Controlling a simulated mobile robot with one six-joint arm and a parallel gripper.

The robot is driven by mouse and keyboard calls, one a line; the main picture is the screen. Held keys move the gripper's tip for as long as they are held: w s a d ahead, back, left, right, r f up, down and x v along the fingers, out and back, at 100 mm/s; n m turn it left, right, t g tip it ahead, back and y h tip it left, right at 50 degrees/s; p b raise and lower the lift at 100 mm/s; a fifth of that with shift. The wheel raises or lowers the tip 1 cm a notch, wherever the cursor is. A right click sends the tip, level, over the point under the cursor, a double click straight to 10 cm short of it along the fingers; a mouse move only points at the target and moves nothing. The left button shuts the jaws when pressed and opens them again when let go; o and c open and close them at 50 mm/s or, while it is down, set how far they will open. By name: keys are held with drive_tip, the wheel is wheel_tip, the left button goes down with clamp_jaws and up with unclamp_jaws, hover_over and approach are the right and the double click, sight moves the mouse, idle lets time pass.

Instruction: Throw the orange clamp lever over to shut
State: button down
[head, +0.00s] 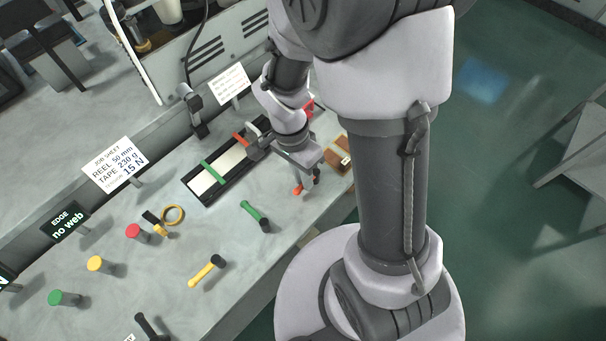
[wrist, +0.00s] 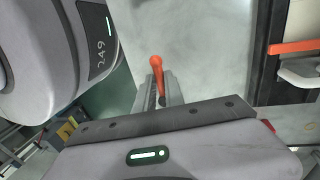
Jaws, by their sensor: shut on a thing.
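An orange lever (head: 240,139) stands out from the black fixture (head: 191,184) on the bench, beside the pale strip in it. In the wrist view an orange bar (wrist: 295,47) with a pale bracket lies at the right, on a dark frame. My gripper (head: 307,179) is to the right of the fixture, low over the bench near its front edge. It is shut on an orange rounded handle (wrist: 156,66), which sticks out between the fingers in the wrist view.
A brown block (head: 338,154) is right of my gripper. A green-handled tool (head: 254,214), a yellow-handled tool (head: 207,270) and a tape ring (head: 173,214) lie on the bench. Red (head: 133,231), yellow (head: 95,264) and green (head: 56,298) knobs stand at the left.

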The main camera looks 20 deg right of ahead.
idle(0.3)
drive_tip(key=m, duration=0.1)
drive_tip(key=w+m+b, duration=0.1)
drive_tip(key=m, duration=0.1)
drive_tip(key=m+b, duration=0.1)
drive_tip(key=m, duration=0.1)
drive_tip(key=shift+w+f+y, duration=0.1)
drive_tip(key=shift+w+y, duration=0.2)
drive_tip(key=shift+y, duration=0.1)
drive_tip(key=m, duration=0.1)
drive_tip(key=w+m, duration=0.1)
drive_tip(key=m, duration=0.1)
drive_tip(key=m+y+b, duration=0.1)
drive_tip(key=m, duration=0.1)
drive_tip(key=shift+w+d, duration=0.35)
drive_tip(key=shift+w, duration=0.05)
drive_tip(key=m, duration=0.2)
drive_tip(key=d+m, duration=0.1)
drive_tip(key=shift+w+m+y+b, duration=0.3)
drive_tip(key=shift+w+m+b, duration=0.1)
drive_tip(key=shift+w+d+m+t, duration=0.15)
drive_tip(key=shift+d+m+t, duration=0.15)
drive_tip(key=shift+m, duration=0.75)
drive_tip(key=shift+w+d+m+t, duration=0.15)
drive_tip(key=shift+d+m+t, duration=0.15)
drive_tip(key=shift+m, duration=0.75)
drive_tip(key=c, duration=1.4)
unclamp_jaws()
drive_tip(key=shift+c, duration=0.2)
